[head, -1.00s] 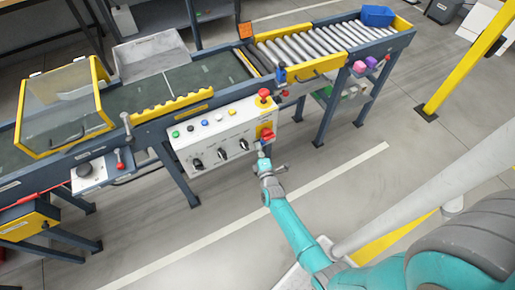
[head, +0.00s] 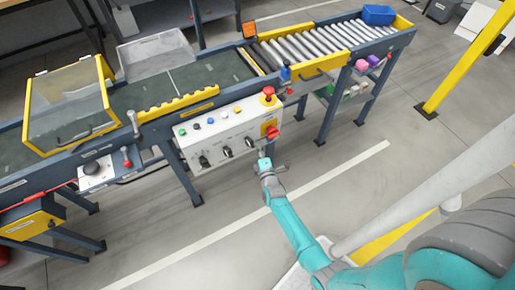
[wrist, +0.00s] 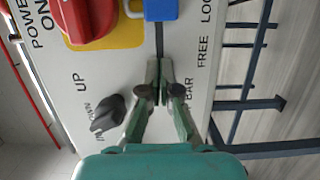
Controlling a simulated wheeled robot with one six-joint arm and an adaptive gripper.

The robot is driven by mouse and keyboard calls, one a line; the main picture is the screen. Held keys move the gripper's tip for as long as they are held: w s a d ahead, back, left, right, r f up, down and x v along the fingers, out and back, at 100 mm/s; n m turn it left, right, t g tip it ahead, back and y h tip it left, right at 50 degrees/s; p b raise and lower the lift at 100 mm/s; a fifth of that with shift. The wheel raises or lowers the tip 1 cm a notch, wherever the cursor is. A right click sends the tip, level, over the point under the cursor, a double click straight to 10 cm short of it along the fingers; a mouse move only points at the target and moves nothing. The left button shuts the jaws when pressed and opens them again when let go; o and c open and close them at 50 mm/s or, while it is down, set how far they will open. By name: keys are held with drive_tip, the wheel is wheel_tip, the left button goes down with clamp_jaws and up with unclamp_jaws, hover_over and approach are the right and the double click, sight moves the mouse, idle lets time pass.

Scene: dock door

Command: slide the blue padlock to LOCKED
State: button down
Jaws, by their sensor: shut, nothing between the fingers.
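The blue padlock (wrist: 161,9) is at the top edge of the wrist view, partly cut off. It sits at the end of a dark slot line (wrist: 159,40) on the white control panel (wrist: 120,70), overlapping the edge of a yellow plate. The letters LOC stand to its right, with FREE lower down. My gripper (wrist: 159,68) is shut and empty, with its fingertips over the line below the padlock in the picture, apart from it. In the head view my gripper (head: 262,153) is at the panel's lower right edge; I cannot make out the padlock there.
A red rotary handle (wrist: 85,18) on the yellow plate is left of the padlock. A black knob (wrist: 107,115) is left of my fingers. A red mushroom button (head: 268,93) tops the panel's right end. Open floor (head: 330,190) lies right of my arm.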

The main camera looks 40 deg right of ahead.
drive_tip(key=v, duration=1)
drive_tip(key=shift+a, duration=0.2)
drive_tip(key=shift+a, duration=0.1)
drive_tip(key=s+a+r+m+y, duration=0.2)
drive_tip(key=s+a+r+m, duration=0.15)
drive_tip(key=s+a, duration=0.4)
drive_tip(key=s+a+r+m+y, duration=0.2)
drive_tip(key=s+a+r+y, duration=0.15)
drive_tip(key=s+a, duration=0.4)
drive_tip(key=s+a+r+m+y, duration=0.1)
drive_tip(key=s+a+r+m, duration=0.1)
drive_tip(key=s+r, duration=0.6)
drive_tip(key=s+a+r+m+y, duration=0.2)
drive_tip(key=s+r+m, duration=0.2)
drive_tip(key=s+r, duration=0.4)
wheel_tip(320, 180, up, 5)
drive_tip(key=shift+a+f+g, duration=0.25)
drive_tip(key=shift+a+g, duration=0.05)
drive_tip(key=shift+g, duration=0.1)
drive_tip(key=shift+m+y, duration=0.25)
